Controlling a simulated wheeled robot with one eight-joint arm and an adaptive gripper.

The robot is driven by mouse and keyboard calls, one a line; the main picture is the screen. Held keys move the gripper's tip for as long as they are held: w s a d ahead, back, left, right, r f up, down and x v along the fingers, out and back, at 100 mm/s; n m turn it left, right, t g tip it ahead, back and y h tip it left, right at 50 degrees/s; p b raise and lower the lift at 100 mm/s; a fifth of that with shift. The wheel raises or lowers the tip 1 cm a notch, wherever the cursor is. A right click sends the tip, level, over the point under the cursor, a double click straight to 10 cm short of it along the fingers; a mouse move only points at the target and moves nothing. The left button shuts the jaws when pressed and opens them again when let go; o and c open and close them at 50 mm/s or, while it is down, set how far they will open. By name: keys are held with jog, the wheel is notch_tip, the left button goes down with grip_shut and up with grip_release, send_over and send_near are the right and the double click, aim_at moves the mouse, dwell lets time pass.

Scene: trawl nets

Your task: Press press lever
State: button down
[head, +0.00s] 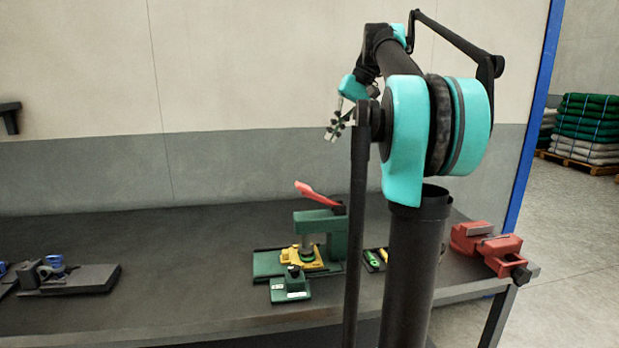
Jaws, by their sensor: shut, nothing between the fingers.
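The press lever (317,194) is a red handle. It slants up to the left from the top of a green press (318,221) on the dark workbench. A yellow fixture (303,257) sits on the press base under the ram. My gripper (333,134) is small in view, raised in front of the wall, above and a little right of the lever and well apart from it. Its fingers are shut with nothing between them. My arm's column hides part of the bench right of the press.
A small green block device (291,285) stands in front of the press. A red vise (489,247) is at the bench's right end. Green-handled tools (373,259) lie right of the press. The bench (190,270) between is clear.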

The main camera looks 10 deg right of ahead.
aim_at(302, 185)
jog(key=x, duration=1.4)
jog(key=shift+a, duration=0.1)
jog(key=shift+a+f+h, duration=0.25)
jog(key=shift+h, duration=0.15)
jog(key=shift+f, duration=0.1)
jog(key=shift+a+f+h, duration=0.45)
jog(key=shift+a+h, duration=0.1)
jog(key=shift+h, duration=0.05)
jog(key=shift+a+f+h, duration=0.4)
jog(key=shift+f+h, duration=0.2)
jog(key=shift+a+f+h, duration=0.4)
jog(key=shift+f+h, duration=0.2)
jog(key=shift+a+f, duration=0.2)
jog(key=shift+f, duration=0.55)
